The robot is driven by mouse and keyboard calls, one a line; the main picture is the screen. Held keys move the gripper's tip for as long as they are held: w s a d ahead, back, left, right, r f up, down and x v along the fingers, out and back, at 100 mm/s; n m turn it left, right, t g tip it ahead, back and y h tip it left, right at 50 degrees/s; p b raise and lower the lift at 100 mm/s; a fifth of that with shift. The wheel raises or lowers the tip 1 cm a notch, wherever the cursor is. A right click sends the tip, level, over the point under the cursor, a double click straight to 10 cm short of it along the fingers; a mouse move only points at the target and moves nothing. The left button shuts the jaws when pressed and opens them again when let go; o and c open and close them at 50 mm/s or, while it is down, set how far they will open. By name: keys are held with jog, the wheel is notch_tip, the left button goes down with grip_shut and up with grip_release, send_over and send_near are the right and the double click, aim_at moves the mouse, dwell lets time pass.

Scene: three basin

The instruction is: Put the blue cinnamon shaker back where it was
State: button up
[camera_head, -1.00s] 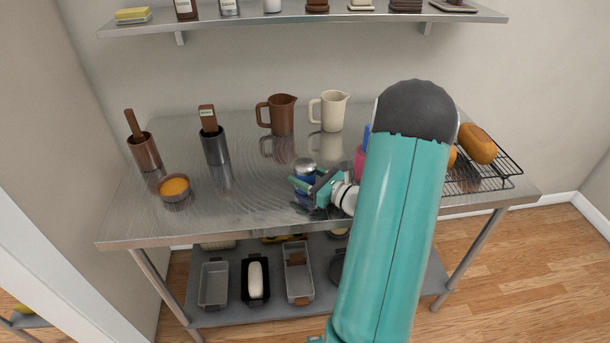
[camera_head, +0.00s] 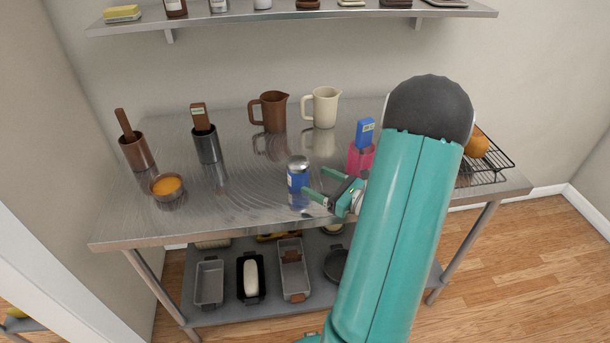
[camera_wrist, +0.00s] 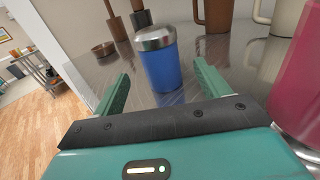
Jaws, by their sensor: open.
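The blue cinnamon shaker (camera_head: 298,177) with a silver lid stands upright on the metal table, near its middle front. It also shows in the wrist view (camera_wrist: 159,62), ahead of my gripper and between the lines of its fingers. My gripper (camera_head: 313,184) is open and empty, just to the right of the shaker in the head view. In the wrist view the two green fingers (camera_wrist: 158,86) are spread wide. I cannot tell whether a finger touches the shaker.
A pink holder with a blue-handled tool (camera_head: 361,158) stands right of the shaker. Brown (camera_head: 270,112) and cream (camera_head: 322,107) pitchers stand behind. An orange-filled bowl (camera_head: 167,188) and two tool holders are left. A wall shelf (camera_head: 290,16) runs above. Table surface left of the shaker is clear.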

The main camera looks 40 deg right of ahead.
jog(key=s, duration=0.4)
jog(key=shift+s+d, duration=0.25)
jog(key=shift+d, duration=0.1)
jog(key=w+a+r+n+g+y, duration=0.1)
jog(key=a+n+y, duration=0.1)
jog(key=a, duration=0.2)
jog(key=w+a+r+n+g+y, duration=0.1)
jog(key=a+r+n+g+y, duration=0.1)
jog(key=a+n, duration=0.1)
jog(key=w+a+r+n+g+y, duration=0.1)
jog(key=w+a+n+g, duration=0.1)
jog(key=a, duration=0.3)
jog(key=shift+w+a+r+n+y, duration=0.1)
jog(key=shift+a+r+n+y, duration=0.2)
jog(key=shift+n+y, duration=0.15)
jog(key=s+a+r+n+g+h, duration=0.25)
jog(key=s+a+n+g, duration=0.2)
jog(key=a+n, duration=0.5)
jog(key=s+a+r+n+g+h, duration=0.25)
jog(key=a+n+g, duration=0.35)
jog(key=a+n, duration=0.35)
notch_tip(320, 180, up, 6)
jog(key=s+a+n+t+h, duration=0.1)
jog(key=s+n+t+h, duration=0.1)
jog(key=n, duration=0.5)
jog(key=shift+a+t+h, duration=0.3)
jog(key=shift+t+h, duration=0.45)
jog(key=shift+h, duration=0.4)
jog(key=shift+s+r, duration=0.1)
